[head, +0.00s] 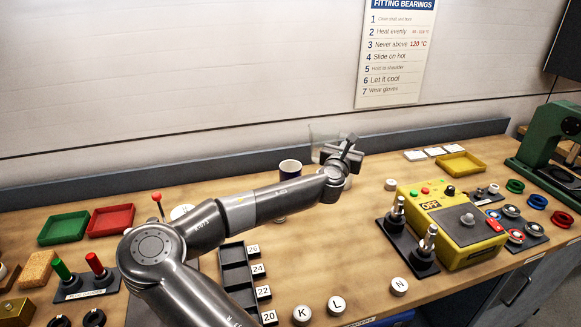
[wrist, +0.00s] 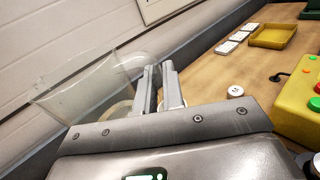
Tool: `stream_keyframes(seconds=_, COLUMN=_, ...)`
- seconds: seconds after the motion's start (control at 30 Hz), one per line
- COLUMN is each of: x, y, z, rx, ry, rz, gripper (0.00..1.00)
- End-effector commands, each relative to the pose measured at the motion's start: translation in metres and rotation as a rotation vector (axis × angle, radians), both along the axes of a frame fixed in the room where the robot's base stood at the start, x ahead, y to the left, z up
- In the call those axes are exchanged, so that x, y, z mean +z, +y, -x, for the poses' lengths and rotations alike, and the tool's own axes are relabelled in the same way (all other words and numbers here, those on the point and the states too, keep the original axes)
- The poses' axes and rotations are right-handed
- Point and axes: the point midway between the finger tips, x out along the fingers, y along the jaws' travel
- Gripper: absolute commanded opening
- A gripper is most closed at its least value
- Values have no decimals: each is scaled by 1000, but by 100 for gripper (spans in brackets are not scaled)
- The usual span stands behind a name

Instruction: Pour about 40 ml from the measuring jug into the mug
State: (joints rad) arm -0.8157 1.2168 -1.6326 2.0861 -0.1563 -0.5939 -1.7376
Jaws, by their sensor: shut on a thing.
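The clear measuring jug (head: 322,138) is up in the air near the back of the bench, and my gripper (head: 346,152) is shut on it. In the wrist view the jug (wrist: 75,95) is to the left of the two grey fingers (wrist: 160,85). It looks tilted there, but that view is itself rolled, so I cannot tell how far. I cannot make out the liquid level. No stream of liquid shows.
A yellow control box (head: 455,222) and black stands with metal pins are to the right. A yellow tray (head: 461,165) and white tiles lie behind. Green (head: 63,229) and red (head: 111,220) trays are at the left. A black slotted rack (head: 236,268) lies in front of my arm.

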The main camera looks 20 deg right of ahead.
Motion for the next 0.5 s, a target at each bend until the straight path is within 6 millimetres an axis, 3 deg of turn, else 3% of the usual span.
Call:
stream_keyframes(seconds=0.2, x=-32, y=-1, z=0, rx=-2, ry=1, rz=1, gripper=0)
stream_keyframes(seconds=0.5, x=-102, y=-1, z=1, rx=-1, ry=2, rz=2, gripper=0)
